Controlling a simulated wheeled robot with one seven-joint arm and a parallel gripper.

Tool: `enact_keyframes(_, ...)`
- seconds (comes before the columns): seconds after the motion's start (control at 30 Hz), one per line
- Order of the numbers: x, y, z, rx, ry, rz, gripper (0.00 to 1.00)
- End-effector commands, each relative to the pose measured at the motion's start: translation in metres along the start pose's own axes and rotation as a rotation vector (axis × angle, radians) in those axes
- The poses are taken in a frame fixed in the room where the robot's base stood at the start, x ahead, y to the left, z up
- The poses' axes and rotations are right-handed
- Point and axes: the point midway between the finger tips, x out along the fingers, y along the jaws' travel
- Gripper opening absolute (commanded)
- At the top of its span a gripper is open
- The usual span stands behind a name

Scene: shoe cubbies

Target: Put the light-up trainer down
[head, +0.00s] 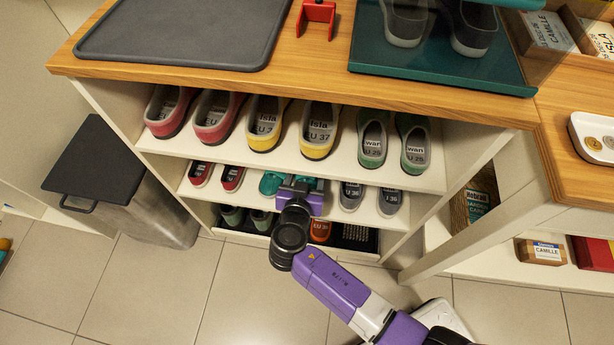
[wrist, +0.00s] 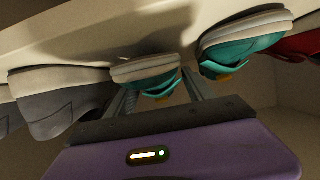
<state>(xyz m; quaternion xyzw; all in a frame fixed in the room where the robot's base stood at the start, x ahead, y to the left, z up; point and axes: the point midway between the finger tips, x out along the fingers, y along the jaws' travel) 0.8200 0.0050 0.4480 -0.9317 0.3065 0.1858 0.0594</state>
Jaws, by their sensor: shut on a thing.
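The light-up trainer appears to be the teal shoe with a pale sole (wrist: 146,72) between my fingers in the wrist view; no lights can be made out. My gripper (wrist: 157,85) is shut on it. The sole is at the shelf surface; I cannot tell whether it bears its weight there. A matching teal shoe (wrist: 242,45) stands beside it; it also shows in the head view (head: 270,182) on the middle shelf. In the head view my gripper (head: 301,183) reaches into the middle shelf and hides most of the held shoe.
On the middle shelf (head: 256,203), small red shoes (head: 231,178) stand left and grey shoes (head: 351,195) right, close to my gripper. The upper shelf holds red, yellow and green pairs. Green and orange shoes (head: 320,231) stand below. A grey bin (head: 120,190) is left.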

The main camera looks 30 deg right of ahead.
Motion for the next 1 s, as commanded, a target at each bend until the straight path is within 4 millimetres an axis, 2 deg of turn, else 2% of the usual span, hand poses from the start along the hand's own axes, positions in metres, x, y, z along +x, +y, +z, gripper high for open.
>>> enact_keyframes(0.07,0.007,-0.001,0.01,0.0,0.001,-0.001,0.16)
enact_keyframes(0.47,0.009,0.0,0.013,0.001,0.001,0.0,0.16)
enact_keyframes(0.5,0.009,0.0,0.011,0.0,0.001,0.0,0.69)
enact_keyframes(0.9,0.007,0.0,0.008,0.0,0.001,0.0,0.71)
enact_keyframes(1.0,-0.004,-0.001,0.008,-0.001,0.001,-0.003,0.71)
